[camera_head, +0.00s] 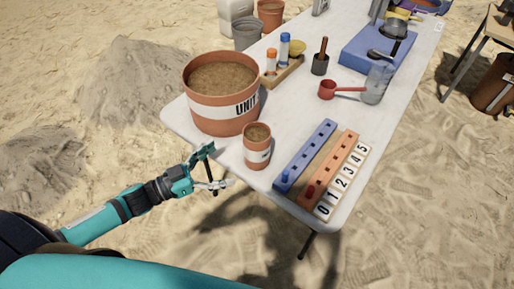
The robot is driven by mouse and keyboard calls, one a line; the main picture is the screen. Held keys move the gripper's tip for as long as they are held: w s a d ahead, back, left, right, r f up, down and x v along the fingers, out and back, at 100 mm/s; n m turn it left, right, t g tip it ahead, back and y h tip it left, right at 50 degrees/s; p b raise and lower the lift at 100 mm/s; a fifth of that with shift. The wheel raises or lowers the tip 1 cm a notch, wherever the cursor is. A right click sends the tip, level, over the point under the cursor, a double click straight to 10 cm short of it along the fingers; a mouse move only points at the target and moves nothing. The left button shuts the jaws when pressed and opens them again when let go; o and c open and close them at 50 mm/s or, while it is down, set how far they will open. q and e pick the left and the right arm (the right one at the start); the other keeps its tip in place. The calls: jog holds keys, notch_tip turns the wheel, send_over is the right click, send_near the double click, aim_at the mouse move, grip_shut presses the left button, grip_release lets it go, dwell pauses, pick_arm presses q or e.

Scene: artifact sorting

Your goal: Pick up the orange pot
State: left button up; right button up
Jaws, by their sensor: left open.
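A large orange pot (205,118) with a white band lettered "UNIT" stands upright near the table's left end, filled with brown soil. A small orange pot (257,158) with a white band, also soil-filled, stands upright at the near table edge. My left gripper (217,167) is open and empty, just off the table edge. It is left of the small pot and below the large one, touching neither as far as I can see. Another orange pot (270,14) stands at the top, partly cut off. My right gripper is not in view.
Blue (305,155) and orange peg strips (330,170) and number tiles (343,182) lie right of the small pot. Sand surrounds the table.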

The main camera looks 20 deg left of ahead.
aim_at(245, 151)
pick_arm(q)
jog(key=x, duration=0.5)
jog(key=shift+w+d, duration=0.1)
jog(key=shift+w, duration=0.05)
jog(key=shift+w+d, duration=0.2)
jog(key=shift+w, duration=0.1)
jog(key=shift+w+d+p, duration=0.3)
jog(key=shift+w+d, duration=0.05)
jog(key=x, duration=0.4)
jog(key=shift+w+p, duration=0.3)
jog(key=shift+w, duration=0.05)
jog(key=shift+w+d, duration=0.1)
jog(key=shift+w, duration=0.05)
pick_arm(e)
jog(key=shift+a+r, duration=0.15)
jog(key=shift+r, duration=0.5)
pick_arm(q)
jog(key=c, duration=1.7)
jog(key=shift+r, duration=0.1)
jog(key=shift+c, duration=0.3)
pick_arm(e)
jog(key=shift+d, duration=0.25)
